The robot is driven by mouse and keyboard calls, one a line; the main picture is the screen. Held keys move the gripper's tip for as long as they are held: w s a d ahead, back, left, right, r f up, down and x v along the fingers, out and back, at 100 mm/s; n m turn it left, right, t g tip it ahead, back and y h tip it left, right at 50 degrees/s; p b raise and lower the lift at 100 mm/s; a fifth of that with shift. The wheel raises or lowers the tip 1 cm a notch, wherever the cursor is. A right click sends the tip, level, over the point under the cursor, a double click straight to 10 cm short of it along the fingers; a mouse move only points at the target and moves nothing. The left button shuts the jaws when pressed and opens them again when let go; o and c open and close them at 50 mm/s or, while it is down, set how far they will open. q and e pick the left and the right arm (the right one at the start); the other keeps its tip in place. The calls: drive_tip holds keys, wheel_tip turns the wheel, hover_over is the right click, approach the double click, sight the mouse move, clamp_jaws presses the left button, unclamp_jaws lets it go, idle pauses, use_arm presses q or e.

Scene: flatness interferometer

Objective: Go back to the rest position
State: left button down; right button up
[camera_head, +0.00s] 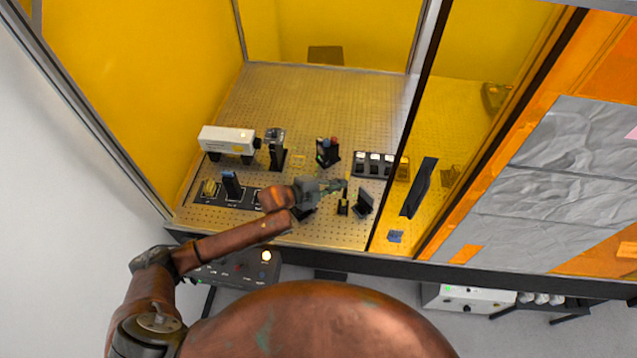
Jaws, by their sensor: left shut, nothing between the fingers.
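My left arm comes in from the lower left and reaches over the front edge of the perforated optical table (285,95). My left gripper (340,184) is over the table near its front, shut and empty. It is close to a small dark post-mounted part (343,206) and a dark tilted panel (363,202); I cannot tell whether it touches them. My right gripper is not in view.
A white box-shaped unit (227,139) stands at the left. Nearby are a dark mount (276,150), a dark holder with coloured tops (327,151) and a slotted rack (373,164). Yellow panels enclose the table. The table's back is mostly clear.

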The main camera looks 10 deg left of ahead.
use_arm(q)
drive_tip(key=b+v, duration=0.2)
drive_tip(key=v, duration=0.7)
drive_tip(key=shift+w+a+r, duration=0.15)
drive_tip(key=shift+w+a, duration=0.1)
